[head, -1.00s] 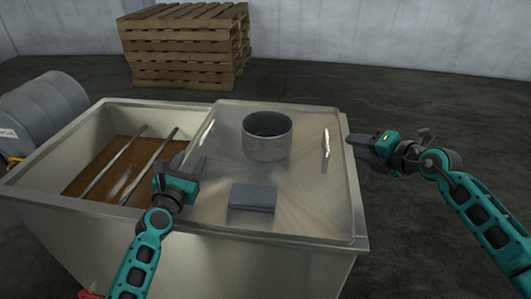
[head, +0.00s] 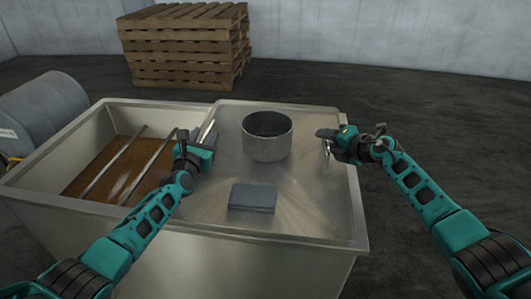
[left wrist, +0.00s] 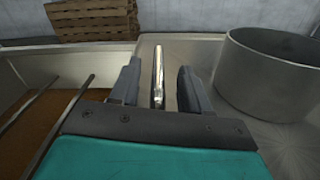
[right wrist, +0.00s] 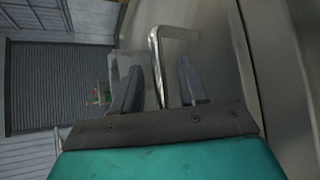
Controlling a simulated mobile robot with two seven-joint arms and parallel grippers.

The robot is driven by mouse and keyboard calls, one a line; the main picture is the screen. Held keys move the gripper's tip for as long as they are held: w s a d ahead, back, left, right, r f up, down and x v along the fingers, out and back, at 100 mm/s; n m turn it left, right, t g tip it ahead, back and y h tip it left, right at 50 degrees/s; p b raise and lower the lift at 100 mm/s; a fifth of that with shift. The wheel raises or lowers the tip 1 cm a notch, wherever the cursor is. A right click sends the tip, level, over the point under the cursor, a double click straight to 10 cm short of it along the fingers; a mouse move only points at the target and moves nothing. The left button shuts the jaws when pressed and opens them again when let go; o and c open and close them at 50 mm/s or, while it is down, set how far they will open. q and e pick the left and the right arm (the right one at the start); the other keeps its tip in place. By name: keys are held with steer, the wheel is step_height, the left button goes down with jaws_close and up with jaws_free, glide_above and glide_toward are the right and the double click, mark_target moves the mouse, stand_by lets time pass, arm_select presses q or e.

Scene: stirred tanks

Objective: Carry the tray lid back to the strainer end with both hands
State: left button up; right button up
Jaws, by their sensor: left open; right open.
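The metal tray lid (head: 300,190) lies flat over the right part of the steel tank, with a round open collar (head: 267,146) standing on it. My left gripper (head: 196,138) is open at the lid's left handle (head: 209,131). In the left wrist view this bar handle (left wrist: 158,78) stands between the two fingers, with space on both sides. My right gripper (head: 328,134) is open at the lid's right handle (head: 326,160), which it partly hides. In the right wrist view the bent handle (right wrist: 160,65) passes between the open fingers.
The tank's left part (head: 60,150) is open, with brown liquid (head: 100,172) and two rods across it. A grey block (head: 252,197) lies on the lid's near part.

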arm_select(q)
steer(key=shift+w, duration=0.25)
arm_select(e)
steer(key=shift+w+a+f, duration=0.15)
steer(key=shift+w+a, duration=0.05)
arm_select(q)
steer(key=shift+c, duration=0.3)
arm_select(e)
steer(key=shift+c, duration=0.3)
arm_select(q)
steer(key=shift+a, duration=0.1)
jaws_close()
arm_select(e)
jaws_close()
arm_select(q)
steer(key=shift+a, duration=0.1)
arm_select(e)
steer(key=shift+d, duration=0.1)
arm_select(q)
steer(key=shift+w+r, duration=0.1)
steer(key=shift+r, duration=0.25)
arm_select(e)
steer(key=shift+w+r, duration=0.1)
steer(key=shift+r, duration=0.15)
